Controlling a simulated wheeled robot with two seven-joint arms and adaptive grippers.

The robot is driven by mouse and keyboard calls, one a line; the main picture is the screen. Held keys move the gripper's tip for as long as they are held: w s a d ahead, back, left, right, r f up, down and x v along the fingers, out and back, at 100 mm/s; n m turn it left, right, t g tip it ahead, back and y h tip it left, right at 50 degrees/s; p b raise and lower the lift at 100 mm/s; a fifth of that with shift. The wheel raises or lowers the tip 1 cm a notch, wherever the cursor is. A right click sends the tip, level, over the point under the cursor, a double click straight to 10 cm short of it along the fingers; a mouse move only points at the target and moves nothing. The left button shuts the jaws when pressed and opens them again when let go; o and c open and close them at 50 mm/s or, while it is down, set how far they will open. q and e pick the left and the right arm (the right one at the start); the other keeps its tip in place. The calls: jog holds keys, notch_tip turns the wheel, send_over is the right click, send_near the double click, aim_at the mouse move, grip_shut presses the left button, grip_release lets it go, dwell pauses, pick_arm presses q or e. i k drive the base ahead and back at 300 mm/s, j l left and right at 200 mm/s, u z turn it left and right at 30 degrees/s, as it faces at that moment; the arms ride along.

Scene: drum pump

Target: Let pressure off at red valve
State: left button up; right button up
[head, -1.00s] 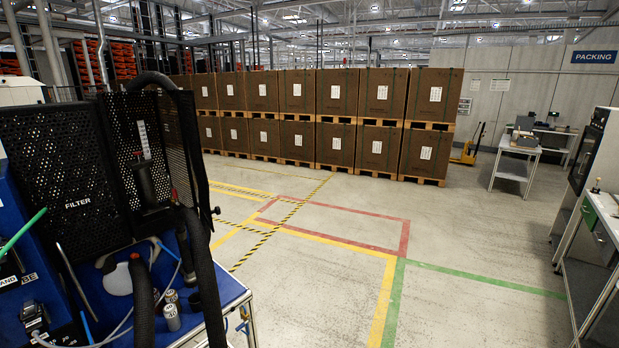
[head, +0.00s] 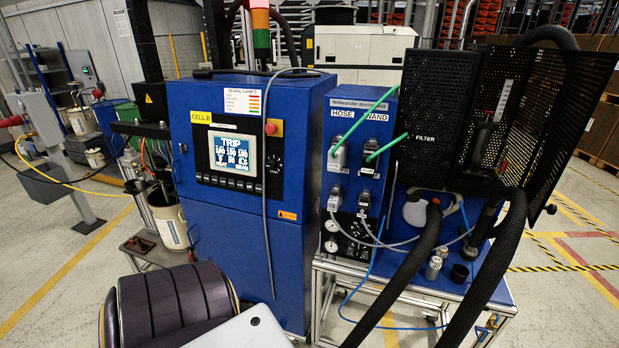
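No part that I can clearly name as the red valve shows in the head view. Small red parts at the far left are a red grip (head: 12,121) at the picture edge and a red piece (head: 97,94) by a post; I cannot tell whether either is a valve. A pail (head: 172,226) stands under the dark pump column (head: 142,45), left of the blue cabinet (head: 240,180). The cabinet's screen (head: 234,152) reads TRIP. Two gauges (head: 331,246) sit low on the hose panel. Neither gripper is in view; only parts of my own body show at the bottom.
The cabinet bears a red button (head: 270,128) and a signal lamp (head: 261,30). Right of it stand a hose panel (head: 360,130) and a black mesh filter guard (head: 450,110) with thick dark hoses. Open floor (head: 60,275) lies front left.

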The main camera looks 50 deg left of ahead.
aim_at(504, 164)
jog(key=u, duration=1.1)
jog(key=i+l+u, duration=0.2)
jog(key=l+u, duration=0.25)
jog(key=l, duration=0.8)
jog(key=l+u, duration=0.5)
jog(key=l, duration=0.75)
